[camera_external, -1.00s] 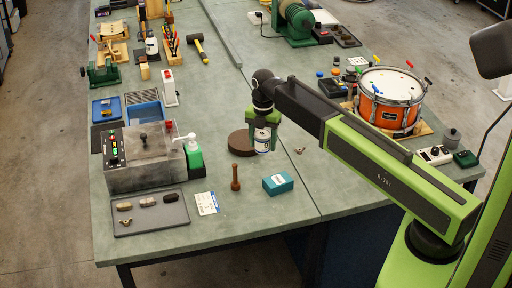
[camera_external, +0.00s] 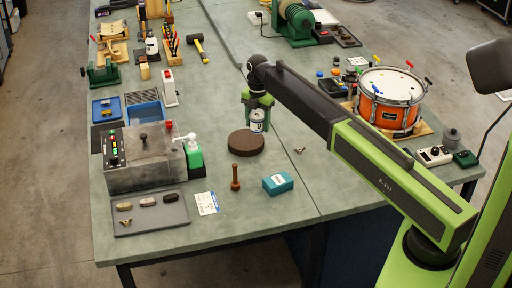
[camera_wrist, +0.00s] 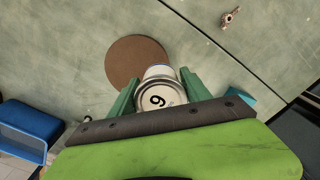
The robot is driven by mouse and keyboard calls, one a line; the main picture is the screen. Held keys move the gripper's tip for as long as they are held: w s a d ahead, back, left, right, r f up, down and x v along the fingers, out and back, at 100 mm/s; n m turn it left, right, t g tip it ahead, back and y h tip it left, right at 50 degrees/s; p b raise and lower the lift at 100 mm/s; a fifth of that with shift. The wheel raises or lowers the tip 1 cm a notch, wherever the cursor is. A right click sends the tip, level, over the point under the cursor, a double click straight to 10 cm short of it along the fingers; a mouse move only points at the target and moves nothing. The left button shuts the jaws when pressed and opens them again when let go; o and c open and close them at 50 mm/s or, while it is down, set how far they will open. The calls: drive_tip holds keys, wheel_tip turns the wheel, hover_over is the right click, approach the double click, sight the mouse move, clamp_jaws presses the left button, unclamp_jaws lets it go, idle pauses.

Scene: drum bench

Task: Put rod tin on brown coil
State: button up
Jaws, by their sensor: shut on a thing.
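My gripper (camera_external: 257,104) is shut on the rod tin (camera_external: 257,121), a small white and blue tin held upright. In the wrist view my gripper's green fingers (camera_wrist: 158,92) stand on both sides of the rod tin (camera_wrist: 160,98), and its round lid shows a dark 9. The brown coil (camera_external: 245,143) is a flat round disc on the bench. In the external view the tin appears just above the coil's far right edge. In the wrist view the brown coil (camera_wrist: 134,60) lies beyond and left of the tin. The exact gap between tin and coil is hard to tell.
A brown wooden peg (camera_external: 235,178) and a teal box (camera_external: 278,184) stand in front of the coil. A green and white pump bottle (camera_external: 193,156) is to its left. A small wing nut (camera_external: 299,150) lies to the right. The drum (camera_external: 389,99) is farther right.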

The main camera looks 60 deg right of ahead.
sight(249, 144)
drive_tip(key=w+f, duration=0.1)
drive_tip(key=w+a+f+b, duration=0.1)
drive_tip(key=shift+w+a+f, duration=0.1)
drive_tip(key=shift+w+a, duration=0.15)
drive_tip(key=shift+w, duration=0.05)
drive_tip(key=shift+w+a, duration=0.15)
drive_tip(key=shift+a, duration=0.05)
wheel_tip(249, 144, down, 4)
drive_tip(key=b, duration=0.4)
drive_tip(key=shift+f, duration=0.15)
drive_tip(key=shift+r, duration=0.25)
drive_tip(key=shift+f, duration=0.2)
drive_tip(key=o, duration=1.6)
drive_tip(key=shift+c, duration=0.2)
